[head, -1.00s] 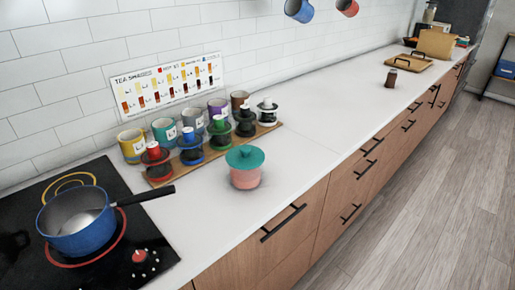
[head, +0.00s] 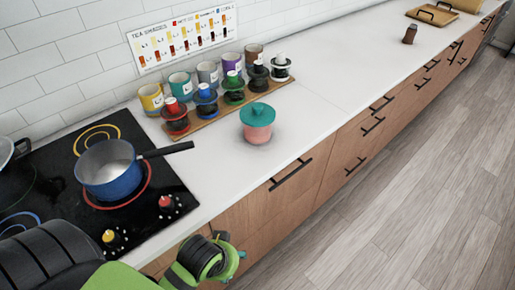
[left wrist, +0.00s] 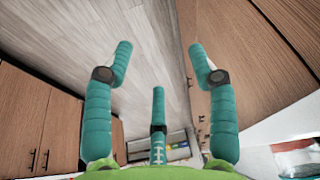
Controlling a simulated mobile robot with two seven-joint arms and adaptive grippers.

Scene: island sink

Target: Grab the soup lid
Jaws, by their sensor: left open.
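A teal lid with a knob (head: 257,114) sits on a small pink pot (head: 257,134) on the white counter in the head view. My left gripper (head: 239,256) is low in the head view, by the drawer fronts, below and apart from the lid. Only part of it shows there, mostly behind its green and black wrist. In the left wrist view its teal fingers (left wrist: 158,60) are spread open with nothing between them. The lid is not visible in the left wrist view. My right gripper is not in view.
A blue saucepan (head: 108,171) stands on the black cooktop (head: 178,189), its handle pointing towards the pot. Behind the pot, a wooden tray (head: 206,122) holds several colourful canisters, with mugs behind. The counter (head: 330,92) right of the pot is clear.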

